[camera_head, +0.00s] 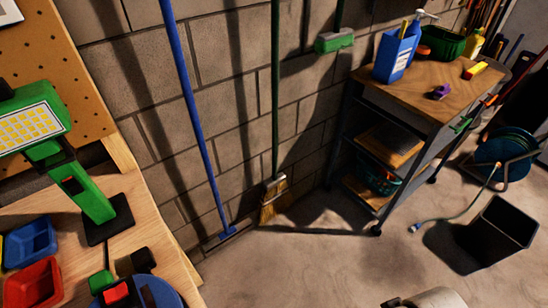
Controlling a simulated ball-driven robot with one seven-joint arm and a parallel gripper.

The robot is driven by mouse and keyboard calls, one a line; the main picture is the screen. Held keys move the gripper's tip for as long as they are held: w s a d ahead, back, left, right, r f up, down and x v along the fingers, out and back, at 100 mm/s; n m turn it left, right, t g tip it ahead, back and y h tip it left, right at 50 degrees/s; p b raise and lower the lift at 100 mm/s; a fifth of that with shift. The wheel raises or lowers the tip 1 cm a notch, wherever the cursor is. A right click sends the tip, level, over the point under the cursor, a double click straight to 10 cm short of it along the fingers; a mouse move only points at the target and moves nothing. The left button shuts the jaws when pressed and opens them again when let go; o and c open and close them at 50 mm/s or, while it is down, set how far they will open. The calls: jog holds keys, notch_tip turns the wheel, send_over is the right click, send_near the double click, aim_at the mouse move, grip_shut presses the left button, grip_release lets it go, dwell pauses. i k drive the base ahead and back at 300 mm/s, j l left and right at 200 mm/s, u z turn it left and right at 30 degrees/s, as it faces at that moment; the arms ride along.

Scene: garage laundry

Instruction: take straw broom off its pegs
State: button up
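The straw broom (274,199) hangs or stands against the grey block wall, left of the shelf cart. Its long dark green handle (275,90) runs straight up and out of the top of the picture. Its straw head is near the floor; I cannot tell if it touches. The pegs are not visible; the top of the handle is out of view. My gripper is not in view.
A blue-handled tool (194,100) leans left of the broom. A green-and-white brush head (334,41) hangs to its right. A shelf cart (413,85) stands right, a workbench (140,215) left. A black bin (495,230) and hose reel (502,158) stand right. The middle floor is clear.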

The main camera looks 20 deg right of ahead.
aim_at(276, 194)
jog(key=i+l, duration=0.1)
jog(key=i, duration=0.35)
jog(key=i+l, duration=0.1)
jog(key=i, duration=0.35)
jog(key=i+l, duration=0.15)
jog(key=i, duration=0.25)
jog(key=j+u, duration=0.05)
